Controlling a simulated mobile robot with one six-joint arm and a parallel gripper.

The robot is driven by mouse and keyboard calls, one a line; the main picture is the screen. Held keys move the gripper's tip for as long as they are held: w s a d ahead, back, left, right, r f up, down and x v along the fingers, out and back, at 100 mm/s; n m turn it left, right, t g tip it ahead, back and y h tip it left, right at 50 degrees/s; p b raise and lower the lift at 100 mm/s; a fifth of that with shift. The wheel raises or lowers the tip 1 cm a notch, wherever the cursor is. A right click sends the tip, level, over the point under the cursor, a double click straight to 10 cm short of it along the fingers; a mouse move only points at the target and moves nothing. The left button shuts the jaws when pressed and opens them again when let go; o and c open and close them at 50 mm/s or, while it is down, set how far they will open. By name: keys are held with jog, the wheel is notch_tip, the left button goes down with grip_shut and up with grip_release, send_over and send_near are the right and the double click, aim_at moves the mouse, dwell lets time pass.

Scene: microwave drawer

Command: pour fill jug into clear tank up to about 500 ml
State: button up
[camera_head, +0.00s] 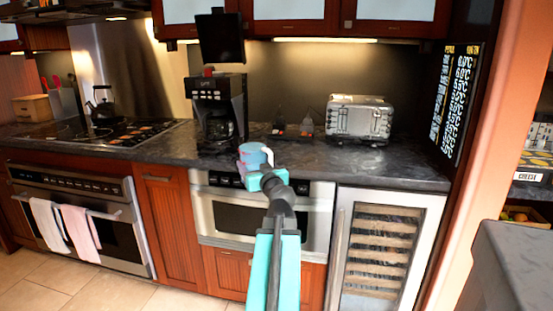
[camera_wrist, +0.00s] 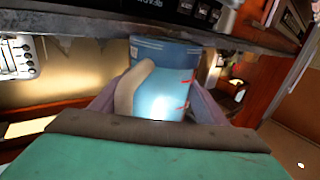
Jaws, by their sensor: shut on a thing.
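The fill jug (camera_head: 255,156) is a light blue jug with a pinkish handle. It is held at the front of the counter, low and right of the coffee maker. My gripper (camera_head: 266,178) is shut on it. In the wrist view the jug (camera_wrist: 160,54) fills the middle, with red marks on its side and a beige handle, and my gripper's fingers (camera_wrist: 155,98) lie on either side of it. How full the jug is cannot be seen. I cannot pick out a clear tank for sure. The black coffee maker (camera_head: 219,105) has a dark panel raised above it and a glass carafe below.
A silver toaster (camera_head: 360,118) stands on the dark counter (camera_head: 320,155) at the right, with small items (camera_head: 292,127) left of it. A kettle (camera_head: 101,104) sits on the stove at the left. Overhead cabinets (camera_head: 290,15) hang above. Counter in front of the toaster is clear.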

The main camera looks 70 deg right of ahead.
jog(key=w+a+f+n+t+y, duration=0.2)
jog(key=w+a+f+n+y, duration=0.15)
jog(key=w+a, duration=0.65)
jog(key=w+a+f+n+t+y, duration=0.15)
jog(key=w+a+f+y, duration=0.3)
jog(key=w+a, duration=0.6)
jog(key=w+a+f+n+t+y, duration=0.25)
jog(key=w+a+f+y, duration=0.2)
jog(key=w+a, duration=0.5)
jog(key=w+a+f+n+g+y, duration=0.1)
jog(key=a+n+y, duration=0.1)
jog(key=a, duration=0.5)
jog(key=w+a+f+n+y, duration=0.2)
jog(key=a+y, duration=0.1)
jog(key=a, duration=0.5)
jog(key=w+a+f+n+g+y, duration=0.1)
jog(key=a+n+y, duration=0.1)
jog(key=a, duration=0.5)
jog(key=s+a+n+g+y, duration=0.2)
jog(key=a+n+y, duration=0.25)
jog(key=a, duration=0.55)
jog(key=s+a+r+n+g+y+p, duration=0.2)
jog(key=a+r+p, duration=0.3)
jog(key=p, duration=0.7)
jog(key=shift+s+a+r+g+y, duration=0.15)
jog(key=shift+s+a+g+y, duration=0.4)
jog(key=shift+s+g+y, duration=0.25)
jog(key=shift+p, duration=0.3)
